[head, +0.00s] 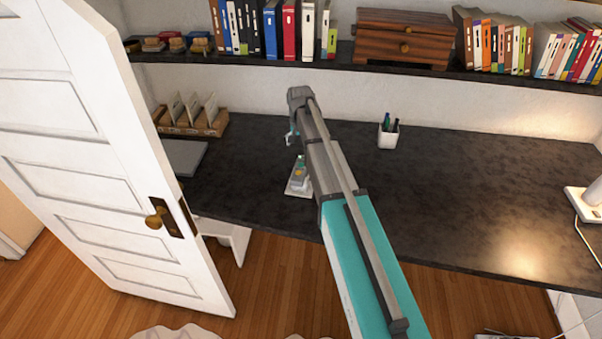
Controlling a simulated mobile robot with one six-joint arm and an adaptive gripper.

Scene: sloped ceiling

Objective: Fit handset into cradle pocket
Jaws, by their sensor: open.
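A small grey handset (299,173) with orange and green marks stands out from a white cradle (292,193) on the dark desk, left of my arm. The handset looks upright or slightly tilted. It is too small to tell whether it sits fully in the pocket or only rests there. My arm covers the right side of both. My gripper (291,138) hangs above and slightly left of the handset, apart from it. It is open and appears empty.
The dark desk (470,190) is clear on the right, up to a white lamp base (583,203). A pen cup (389,135) and a wooden card holder (194,124) stand at the back. A laptop-like grey slab (185,157) lies left. An open white door (95,150) stands at left.

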